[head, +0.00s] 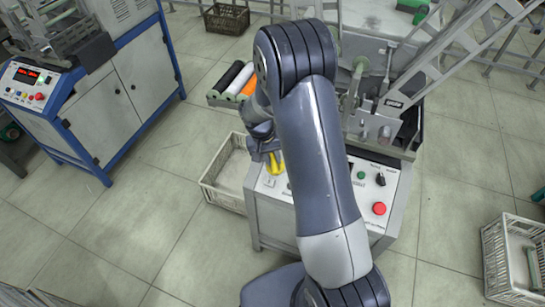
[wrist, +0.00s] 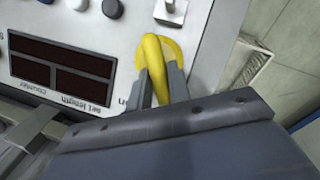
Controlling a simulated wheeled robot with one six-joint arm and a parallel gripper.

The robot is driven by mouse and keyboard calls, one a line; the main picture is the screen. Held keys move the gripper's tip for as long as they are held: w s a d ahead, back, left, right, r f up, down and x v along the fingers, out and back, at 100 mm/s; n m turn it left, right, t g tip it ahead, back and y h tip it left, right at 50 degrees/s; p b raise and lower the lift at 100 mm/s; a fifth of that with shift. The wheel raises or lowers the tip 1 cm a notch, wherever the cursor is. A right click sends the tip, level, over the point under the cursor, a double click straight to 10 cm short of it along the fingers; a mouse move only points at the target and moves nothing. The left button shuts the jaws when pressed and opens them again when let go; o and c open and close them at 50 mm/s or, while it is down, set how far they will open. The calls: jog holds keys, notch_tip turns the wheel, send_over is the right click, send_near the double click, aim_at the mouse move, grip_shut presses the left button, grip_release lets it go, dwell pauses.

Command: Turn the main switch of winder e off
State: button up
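The main switch is a yellow handle (wrist: 153,48) on a yellow round plate, on the light control panel (wrist: 215,25) of the winder. In the head view the yellow handle (head: 277,163) shows at the panel's left end, partly behind my arm. My gripper (wrist: 162,85) has one finger on each side of the handle, close against it, and appears shut on it. In the head view my gripper (head: 268,150) is small and partly hidden at the panel's upper left. No letter naming the winder is readable.
A dark display (wrist: 62,62), a black knob (wrist: 112,8) and a white toggle (wrist: 171,10) lie near the handle. A red button (head: 379,208) and a green button (head: 361,175) sit right of my arm. A crate (head: 213,190) stands left of the winder; a blue-framed machine (head: 140,75) is farther left.

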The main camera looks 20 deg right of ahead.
jog(key=o, duration=0.4)
jog(key=v, duration=1.1)
jog(key=shift+p, duration=0.35)
jog(key=shift+f, duration=0.1)
jog(key=x, duration=1)
jog(key=shift+f+b, duration=0.35)
jog(key=shift+f, duration=0.05)
jog(key=shift+d, duration=0.1)
